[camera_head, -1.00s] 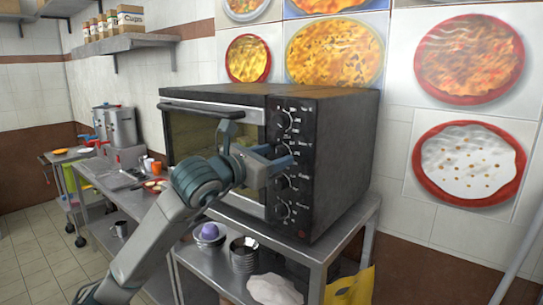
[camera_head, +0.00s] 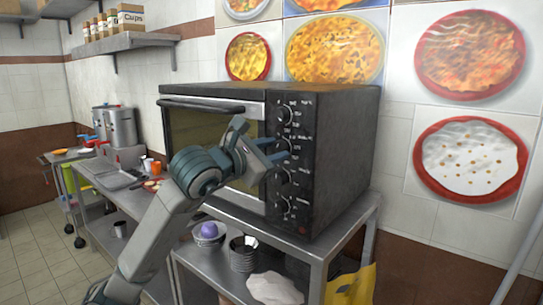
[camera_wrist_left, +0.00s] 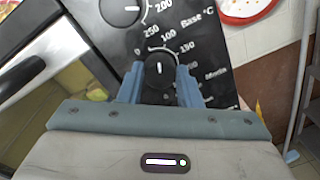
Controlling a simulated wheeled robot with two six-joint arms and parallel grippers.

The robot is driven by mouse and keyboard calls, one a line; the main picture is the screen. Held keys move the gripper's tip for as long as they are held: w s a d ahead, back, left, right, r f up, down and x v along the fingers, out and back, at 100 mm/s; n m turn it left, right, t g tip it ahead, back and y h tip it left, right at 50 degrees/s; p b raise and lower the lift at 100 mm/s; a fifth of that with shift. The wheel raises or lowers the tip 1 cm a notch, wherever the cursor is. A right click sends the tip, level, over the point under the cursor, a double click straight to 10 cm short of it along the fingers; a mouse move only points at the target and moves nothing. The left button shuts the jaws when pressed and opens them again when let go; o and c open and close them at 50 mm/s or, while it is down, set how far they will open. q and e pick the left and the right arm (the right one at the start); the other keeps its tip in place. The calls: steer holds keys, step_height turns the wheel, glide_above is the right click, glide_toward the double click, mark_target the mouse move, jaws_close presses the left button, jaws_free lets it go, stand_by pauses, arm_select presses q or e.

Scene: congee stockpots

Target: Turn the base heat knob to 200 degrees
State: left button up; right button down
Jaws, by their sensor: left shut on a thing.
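The black oven (camera_head: 345,150) has a vertical column of knobs on its front panel. The base heat knob (camera_wrist_left: 159,70), second from the top, sits just below the "Base °C" label, with 100 and 150 printed at its upper right. Its white mark points roughly straight up in the wrist view, near the 100 side. My left gripper (camera_head: 281,153) is at this knob, and in the wrist view (camera_wrist_left: 160,78) its blue fingers are shut on either side of it. In the head view the fingers partly hide the knob. My right gripper is not in view.
The top knob (camera_head: 284,113) is just above, and the menu knob (camera_head: 284,178) and lowest knob (camera_head: 283,207) are below. The oven stands on a metal table (camera_head: 335,240) with bowls (camera_head: 243,252) on its lower shelf. Open space lies before the panel.

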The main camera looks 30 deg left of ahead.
arm_select(q)
steer(key=m, duration=0.4)
steer(key=shift+b, duration=0.3)
steer(key=m, duration=0.4)
steer(key=shift+d+m, duration=0.1)
steer(key=shift+m, duration=0.3)
steer(key=m+y, duration=0.1)
steer(key=m, duration=0.4)
steer(key=m+p, duration=0.1)
steer(key=m, duration=0.3)
steer(key=shift+f+m, duration=0.15)
steer(key=shift+m, duration=0.15)
steer(key=o, duration=1)
